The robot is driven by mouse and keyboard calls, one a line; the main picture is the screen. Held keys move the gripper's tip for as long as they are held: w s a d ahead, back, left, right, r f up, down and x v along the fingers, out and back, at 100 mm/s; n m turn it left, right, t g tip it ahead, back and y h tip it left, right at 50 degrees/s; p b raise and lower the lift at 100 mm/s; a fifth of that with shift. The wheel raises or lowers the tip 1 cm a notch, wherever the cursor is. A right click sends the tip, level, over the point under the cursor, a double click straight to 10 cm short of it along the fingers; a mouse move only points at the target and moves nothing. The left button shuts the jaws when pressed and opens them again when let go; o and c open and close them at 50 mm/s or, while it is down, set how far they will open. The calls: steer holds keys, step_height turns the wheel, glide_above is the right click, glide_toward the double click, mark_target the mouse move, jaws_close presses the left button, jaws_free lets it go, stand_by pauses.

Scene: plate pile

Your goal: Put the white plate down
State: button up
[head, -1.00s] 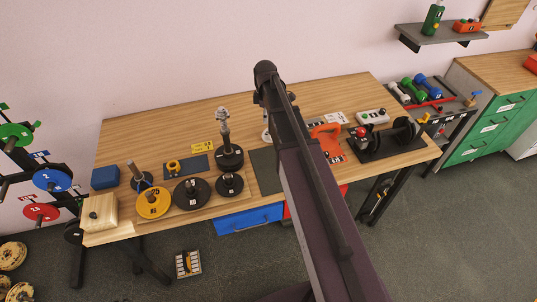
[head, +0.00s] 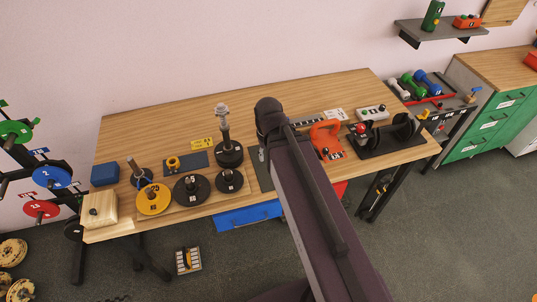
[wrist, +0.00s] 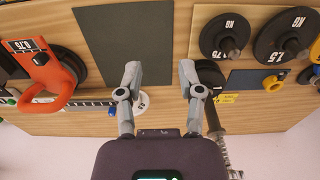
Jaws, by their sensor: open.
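A small white plate (wrist: 143,102) with dark marking lies on the wooden bench, partly hidden behind a finger of my gripper in the wrist view. My gripper (wrist: 160,74) is open, with nothing seen between its fingertips. The fingertips overlap the dark grey mat and bare wood in that view. I cannot tell how high they are above the bench. In the head view my arm hides the plate and most of the gripper.
The dark grey mat (wrist: 125,40) is empty. A tall post with black plates (head: 229,152) stands beside it. Black plates (head: 191,188) and a yellow plate (head: 153,199) lie left. An orange-handled tool (head: 325,137) and black cradle (head: 388,137) are right.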

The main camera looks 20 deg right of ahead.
steer(key=o, duration=0.5)
steer(key=shift+o, duration=0.5)
steer(key=shift+w+m, duration=0.25)
steer(key=shift+m, duration=0.05)
steer(key=w+d+m, duration=0.4)
steer(key=w+m, duration=0.4)
steer(key=w, duration=0.4)
steer(key=w+d+f+m+b, duration=0.1)
steer(key=w+d+m, duration=0.4)
steer(key=w+m, duration=0.4)
steer(key=w, duration=0.4)
steer(key=shift+w+d+f+m, duration=0.15)
steer(key=shift+d+f+m, duration=0.05)
steer(key=shift+m, duration=0.1)
steer(key=shift+f+b, duration=0.15)
steer(key=shift+b, duration=0.2)
step_height(320, 180, down, 8)
steer(key=b, duration=0.8)
steer(key=shift+f, duration=0.15)
